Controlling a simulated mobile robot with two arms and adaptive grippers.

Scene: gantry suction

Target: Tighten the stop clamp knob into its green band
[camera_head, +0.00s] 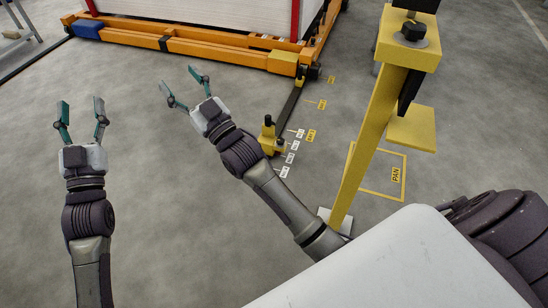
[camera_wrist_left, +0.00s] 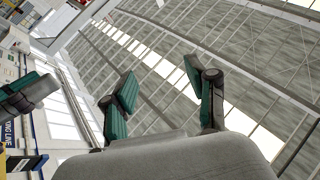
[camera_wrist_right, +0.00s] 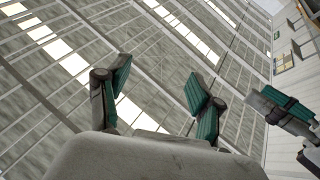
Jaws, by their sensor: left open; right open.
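A small yellow clamp (camera_head: 268,138) with a knob-like top stands on the dark rail in the head view; I take it to be the stop clamp. A black knob (camera_head: 413,31) also sits on the yellow post's head at upper right. I see no green band on either. My left gripper (camera_head: 80,108) is open and empty at the left, far from both. My right gripper (camera_head: 181,82) is open and empty, up and left of the clamp, with its forearm passing close to it. Both wrist views face the roof, with open fingers (camera_wrist_left: 160,90) and (camera_wrist_right: 158,88).
An orange gantry base (camera_head: 190,49) with a white load stands at the back. The dark rail (camera_head: 291,101) runs from it past white and yellow floor labels. A yellow post (camera_head: 369,140) and a floor square marked PAN (camera_head: 397,175) are at right. The left floor is clear.

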